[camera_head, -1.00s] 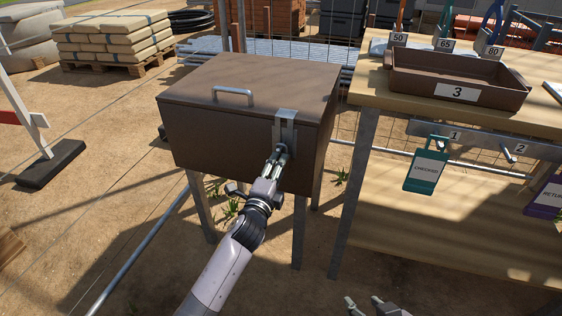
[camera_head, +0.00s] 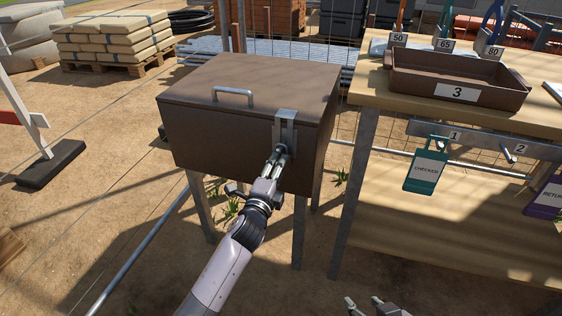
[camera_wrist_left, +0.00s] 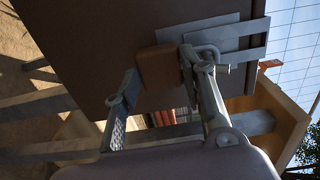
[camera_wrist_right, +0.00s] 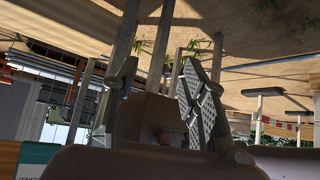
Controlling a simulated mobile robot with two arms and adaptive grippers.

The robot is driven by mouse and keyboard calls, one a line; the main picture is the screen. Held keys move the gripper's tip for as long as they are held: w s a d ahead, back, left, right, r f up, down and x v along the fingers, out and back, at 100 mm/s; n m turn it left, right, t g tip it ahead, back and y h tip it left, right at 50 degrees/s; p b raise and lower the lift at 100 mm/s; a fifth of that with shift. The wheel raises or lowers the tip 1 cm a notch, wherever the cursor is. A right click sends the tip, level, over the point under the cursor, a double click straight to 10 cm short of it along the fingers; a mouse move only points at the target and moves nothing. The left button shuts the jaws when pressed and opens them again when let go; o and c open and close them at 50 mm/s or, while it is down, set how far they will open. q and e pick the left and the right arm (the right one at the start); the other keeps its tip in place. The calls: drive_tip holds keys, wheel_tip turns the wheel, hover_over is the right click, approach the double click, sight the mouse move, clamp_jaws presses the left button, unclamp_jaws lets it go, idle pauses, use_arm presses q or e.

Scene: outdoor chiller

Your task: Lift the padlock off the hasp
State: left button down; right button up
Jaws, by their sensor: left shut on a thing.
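The brown chiller box (camera_head: 218,135) stands on legs with its lid down. The metal hasp (camera_head: 286,122) hangs over its front near the right corner. In the left wrist view the padlock (camera_wrist_left: 158,68) is a copper-brown block, and its shackle passes at the hasp plate (camera_wrist_left: 235,35). My left gripper (camera_head: 278,157) is at the hasp, shut on the padlock; its fingers hide the padlock in the head view. My right gripper (camera_head: 364,304) is low at the bottom edge, open and empty, well away from the box.
A wooden bench (camera_head: 372,92) stands right of the box, with a brown tray (camera_head: 410,83) labelled 3 on top. A green tag (camera_head: 426,172) and a purple tag (camera_head: 545,198) hang from its numbered rail. Open ground lies left of the box.

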drive_tip(key=shift+s, duration=0.15)
use_arm(q)
drive_tip(key=shift+r+p, duration=0.8)
use_arm(e)
drive_tip(key=s+d+f+g+h, duration=0.1)
drive_tip(key=s+d+f+g, duration=0.1)
drive_tip(key=s, duration=0.5)
drive_tip(key=shift+s+d+f+g, duration=0.3)
drive_tip(key=shift+f+g, duration=0.35)
drive_tip(key=shift+g, duration=0.45)
use_arm(q)
drive_tip(key=shift+s, duration=0.1)
drive_tip(key=shift+p+v, duration=1.45)
drive_tip(key=shift+v, duration=1.5)
use_arm(e)
drive_tip(key=shift+s+d+f+g, duration=0.1)
drive_tip(key=shift+s+g, duration=0.1)
drive_tip(key=shift+g, duration=0.3)
